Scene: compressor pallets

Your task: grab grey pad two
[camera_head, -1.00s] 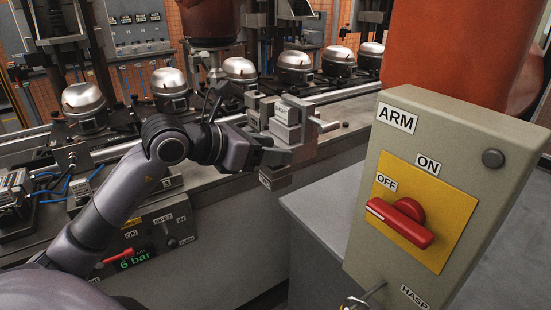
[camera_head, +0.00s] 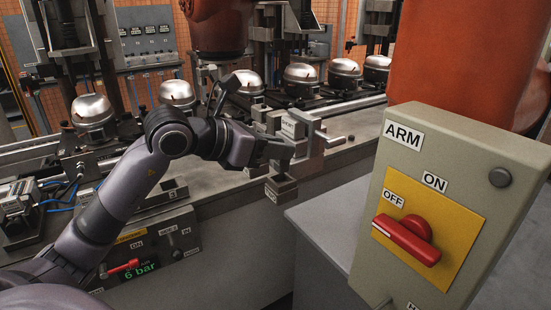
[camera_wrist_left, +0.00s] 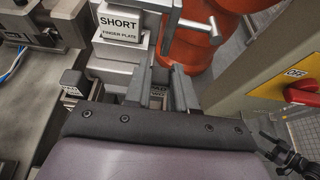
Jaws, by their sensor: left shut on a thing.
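My left gripper (camera_head: 284,150) is at the front edge of the bench, beside the stepped grey stand with the "SHORT" plate. In the left wrist view its two fingers (camera_wrist_left: 160,88) are closed on a small grey pad (camera_wrist_left: 157,104) whose label reads partly "PAD". The fingers and palm hide most of the pad, and its number is not legible. Another small labelled grey piece (camera_wrist_left: 70,92) shows left of the fingers. In the head view a grey labelled block (camera_head: 282,187) is at the bench edge below the gripper.
The "SHORT" finger plate block (camera_wrist_left: 121,24) and a T-shaped handle (camera_wrist_left: 195,27) stand close beyond the fingers. A control box (camera_head: 455,190) with a red switch (camera_head: 408,240) stands at the right. Several silver compressors (camera_head: 92,110) line the bench behind.

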